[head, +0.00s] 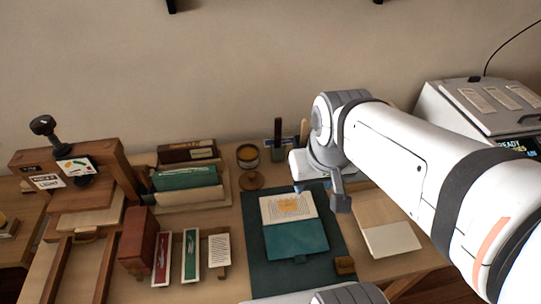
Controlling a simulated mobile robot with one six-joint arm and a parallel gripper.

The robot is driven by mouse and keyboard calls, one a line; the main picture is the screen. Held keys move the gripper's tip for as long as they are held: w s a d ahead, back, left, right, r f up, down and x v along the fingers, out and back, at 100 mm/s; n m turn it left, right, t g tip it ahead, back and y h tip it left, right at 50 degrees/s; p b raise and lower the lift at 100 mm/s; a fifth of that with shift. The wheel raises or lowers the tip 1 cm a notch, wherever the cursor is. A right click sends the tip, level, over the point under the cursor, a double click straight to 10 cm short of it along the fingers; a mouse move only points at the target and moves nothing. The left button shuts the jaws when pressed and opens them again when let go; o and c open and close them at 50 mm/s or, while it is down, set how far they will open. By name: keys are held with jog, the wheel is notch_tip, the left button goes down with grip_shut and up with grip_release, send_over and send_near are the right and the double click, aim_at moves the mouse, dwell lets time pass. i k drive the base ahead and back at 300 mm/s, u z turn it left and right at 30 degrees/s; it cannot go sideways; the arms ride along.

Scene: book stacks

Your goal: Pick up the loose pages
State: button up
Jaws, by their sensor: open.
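Cream pages (278,208) with a yellow-orange patch lie on a dark teal mat (257,262), above and touching a teal cover (296,240). I cannot tell whether they are loose or bound to the cover. A pale block of paper (391,239) lies on a tan board to the right of the mat; it may also be pages. My gripper (320,196) is over the mat's upper right part, close to the cream pages in the picture. It looks open and empty. Its height above the mat is unclear, and my arm hides part of the table behind it.
A wooden press (75,190) stands at the left. Slim red and green books (190,255) and a small printed card (219,250) lie left of the mat. A rack of books (187,178) and a round jar (248,156) stand behind. A small brown block (345,266) sits at the mat's lower right.

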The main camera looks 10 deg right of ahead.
aim_at(219, 254)
jog(key=z, duration=0.05)
jog(key=k, duration=1.05)
jog(key=u, duration=0.6)
jog(key=i, duration=0.8)
jog(key=u, duration=0.6)
